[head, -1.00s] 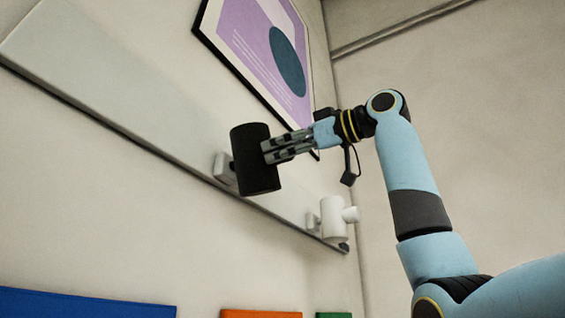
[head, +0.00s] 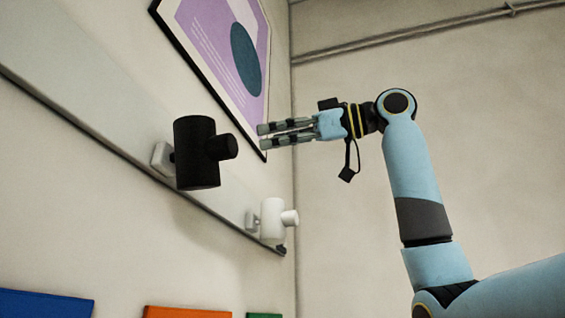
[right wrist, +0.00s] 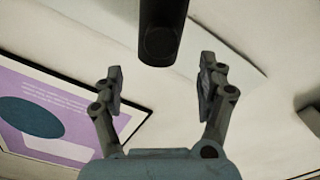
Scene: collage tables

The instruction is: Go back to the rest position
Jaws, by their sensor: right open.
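My right gripper (head: 264,136) is open and empty in the head view, a short way right of the black wall fixture (head: 196,165) and apart from it. The fixture is a black cylinder with a knob (head: 221,146) facing the gripper. In the right wrist view, the open fingers (right wrist: 161,85) stand on either side of an empty gap. The black knob (right wrist: 160,45) is ahead of them at the top. My left gripper is in neither view.
A white fixture (head: 272,219) with a knob hangs farther along the grey wall rail (head: 110,135). A framed purple poster (head: 228,60) is above. Blue (head: 45,303), orange (head: 187,312) and green (head: 264,315) panels show at the bottom. The space right of my arm is open.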

